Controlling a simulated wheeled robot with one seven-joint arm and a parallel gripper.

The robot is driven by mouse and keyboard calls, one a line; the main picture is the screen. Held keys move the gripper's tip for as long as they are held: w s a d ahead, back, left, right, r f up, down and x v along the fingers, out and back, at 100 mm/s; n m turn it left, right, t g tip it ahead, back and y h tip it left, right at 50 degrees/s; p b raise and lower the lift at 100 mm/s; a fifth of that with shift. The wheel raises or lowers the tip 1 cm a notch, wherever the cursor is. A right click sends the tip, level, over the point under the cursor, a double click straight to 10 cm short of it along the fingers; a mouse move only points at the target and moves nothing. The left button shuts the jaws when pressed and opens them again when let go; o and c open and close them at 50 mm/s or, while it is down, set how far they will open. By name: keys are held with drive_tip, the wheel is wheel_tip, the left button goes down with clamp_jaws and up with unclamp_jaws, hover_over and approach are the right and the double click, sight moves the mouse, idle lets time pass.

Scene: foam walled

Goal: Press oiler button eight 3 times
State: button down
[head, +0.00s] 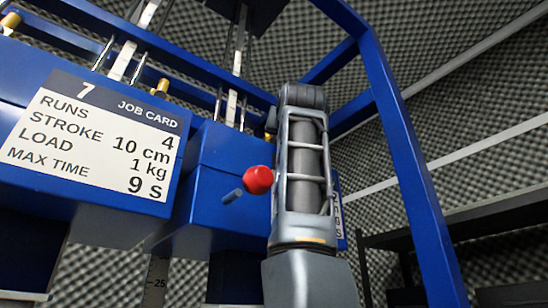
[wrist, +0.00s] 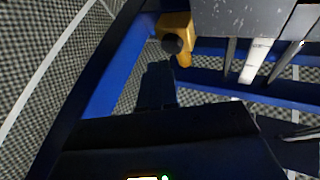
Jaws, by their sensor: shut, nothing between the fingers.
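In the wrist view a yellow-orange block (wrist: 180,27) with a dark round button (wrist: 172,44) is fixed to the blue frame, at the upper middle. I take it for the oiler, but no number shows on it. My gripper (wrist: 157,68) is shut and empty, a dark shape just below the button in the picture. I cannot tell whether it touches the button. In the head view my arm (head: 305,165) reaches up at the centre and my gripper cannot be made out there.
A job card (head: 92,135) headed 7 is on a blue box at the left of the head view. A red knob (head: 258,179) sticks out beside my arm. A blue post (head: 400,150) stands to the right. Another card (head: 338,212) is mostly hidden by my arm.

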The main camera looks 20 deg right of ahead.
drive_tip(key=shift+w, duration=0.2)
drive_tip(key=shift+w+a, duration=0.15)
drive_tip(key=shift+w, duration=0.05)
drive_tip(key=shift+w+a, duration=0.2)
drive_tip(key=shift+w, duration=0.4)
idle(1.4)
